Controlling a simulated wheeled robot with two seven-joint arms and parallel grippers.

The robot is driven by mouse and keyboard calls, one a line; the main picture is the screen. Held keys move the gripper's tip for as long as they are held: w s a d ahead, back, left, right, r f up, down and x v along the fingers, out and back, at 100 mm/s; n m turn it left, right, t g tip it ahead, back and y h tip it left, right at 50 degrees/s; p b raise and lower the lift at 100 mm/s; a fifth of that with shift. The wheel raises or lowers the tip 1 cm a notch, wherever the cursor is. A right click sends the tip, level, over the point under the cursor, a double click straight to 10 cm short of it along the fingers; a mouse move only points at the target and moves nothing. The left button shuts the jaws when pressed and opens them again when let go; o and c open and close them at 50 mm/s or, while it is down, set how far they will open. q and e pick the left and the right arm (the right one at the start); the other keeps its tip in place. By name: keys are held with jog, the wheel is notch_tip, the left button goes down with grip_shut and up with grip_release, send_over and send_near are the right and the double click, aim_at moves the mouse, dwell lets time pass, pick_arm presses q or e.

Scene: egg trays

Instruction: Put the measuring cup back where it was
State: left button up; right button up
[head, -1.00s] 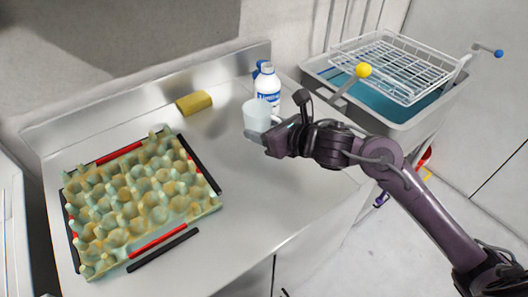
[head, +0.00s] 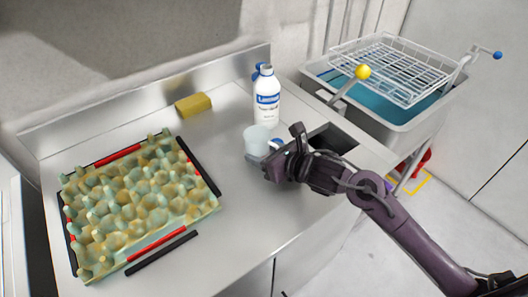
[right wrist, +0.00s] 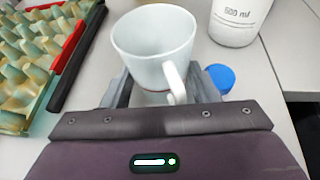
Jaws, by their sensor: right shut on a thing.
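The measuring cup (head: 256,138) is a pale, translucent cup with a handle, upright in front of the bottle on the steel counter. My right gripper (head: 265,158) is shut on it, low on its body. In the right wrist view the cup (right wrist: 152,50) stands between the two fingers of the right gripper (right wrist: 158,92), its handle towards the camera. It is at or just above the counter; I cannot tell if it touches. My left gripper is not in view.
A white bottle with a blue label (head: 267,100) stands right behind the cup. A blue cap (right wrist: 221,77) lies beside the right finger. A yellow sponge (head: 194,105) and an egg tray (head: 142,205) between red and black bars lie left. A sink basin with a wire rack (head: 395,65) stands right.

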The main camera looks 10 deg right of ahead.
jog(key=o, duration=1)
jog(key=shift+o, duration=0.2)
jog(key=shift+r+p, duration=0.15)
jog(key=shift+p, duration=0.2)
jog(key=shift+s+d, duration=0.2)
jog(key=shift+s, duration=0.05)
jog(key=b+v, duration=0.1)
jog(key=v, duration=0.8)
jog(key=shift+s+d+b, duration=0.1)
jog(key=shift+s+b, duration=0.1)
jog(key=shift+b, duration=0.15)
jog(key=shift+v, duration=1)
jog(key=shift+r, duration=0.15)
